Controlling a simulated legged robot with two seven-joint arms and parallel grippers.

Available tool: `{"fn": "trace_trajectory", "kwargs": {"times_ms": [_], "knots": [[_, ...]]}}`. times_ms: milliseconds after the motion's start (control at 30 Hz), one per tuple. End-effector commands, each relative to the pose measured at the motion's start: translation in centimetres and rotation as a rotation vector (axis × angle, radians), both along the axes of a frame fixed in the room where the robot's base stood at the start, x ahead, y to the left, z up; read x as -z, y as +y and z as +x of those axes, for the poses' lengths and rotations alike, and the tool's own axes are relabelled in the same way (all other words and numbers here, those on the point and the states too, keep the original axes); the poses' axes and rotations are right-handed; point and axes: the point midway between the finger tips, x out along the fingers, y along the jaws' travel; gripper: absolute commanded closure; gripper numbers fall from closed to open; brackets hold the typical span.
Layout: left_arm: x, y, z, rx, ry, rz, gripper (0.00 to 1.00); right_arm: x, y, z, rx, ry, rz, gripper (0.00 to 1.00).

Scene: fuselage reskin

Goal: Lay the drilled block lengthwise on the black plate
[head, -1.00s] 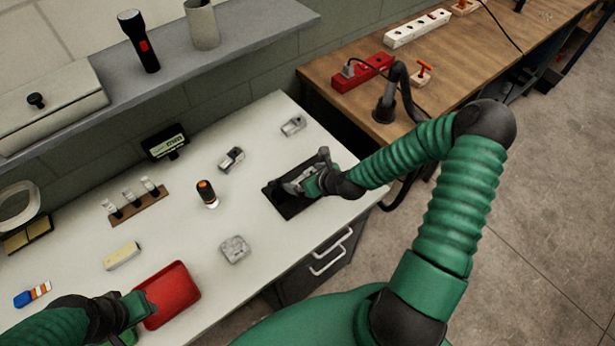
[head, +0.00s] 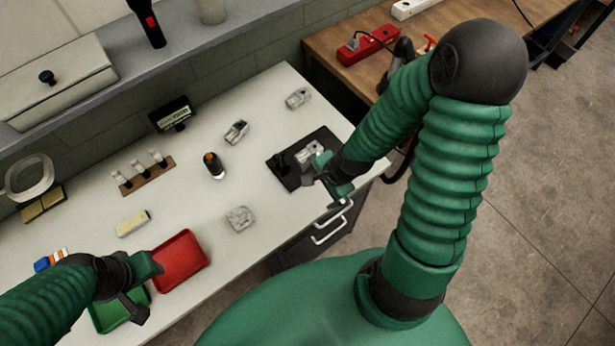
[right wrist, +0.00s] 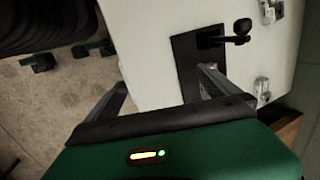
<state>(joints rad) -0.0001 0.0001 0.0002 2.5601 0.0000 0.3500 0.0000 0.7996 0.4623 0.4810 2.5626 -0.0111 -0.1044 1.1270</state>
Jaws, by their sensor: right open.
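A silver-grey block (head: 309,152) lies on the black plate (head: 290,179) near the bench's right edge. I take it for the drilled block; its holes are too small to make out, and the gripper partly hides it. My right gripper (head: 311,173) is open, just in front of the block and over the plate's near side. In the right wrist view the black plate (right wrist: 186,52) shows beyond the spread fingers, with nothing clearly held between them. My left gripper (head: 142,291) is over the green tray, beside the red tray; its opening is unclear.
A black clamp-like part (right wrist: 233,37) stands at the plate. Other metal parts lie at the back (head: 298,98), centre (head: 236,131) and front (head: 240,218).

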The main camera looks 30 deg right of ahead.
Motion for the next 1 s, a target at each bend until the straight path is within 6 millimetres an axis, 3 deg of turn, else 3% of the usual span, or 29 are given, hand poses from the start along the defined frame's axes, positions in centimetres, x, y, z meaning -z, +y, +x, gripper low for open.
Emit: {"fn": "trace_trajectory", "kwargs": {"times_ms": [100, 200, 333, 467, 1000], "knots": [[0.0, 0.0, 0.0, 0.0, 0.0, 0.0, 0.64, -3.4, 1.8, -0.4, -0.59, 0.023, -0.246, 0.0], [0.0, 0.0, 0.0, 0.0, 0.0, 0.0, 0.64, -6.3, 3.5, -0.8, -1.006, 0.022, -0.381, 0.0], [0.0, 0.0, 0.0, 0.0, 0.0, 0.0, 0.64, -8.8, 5.2, -1.4, -1.34, 0.003, -0.464, 0.0], [0.0, 0.0, 0.0, 0.0, 0.0, 0.0, 0.64, -9.4, 5.7, -1.6, -1.445, -0.004, -0.483, 0.0], [0.0, 0.0, 0.0, 0.0, 0.0, 0.0, 0.64, -9.4, 5.7, -1.6, -1.444, -0.003, -0.484, 0.0]]}}
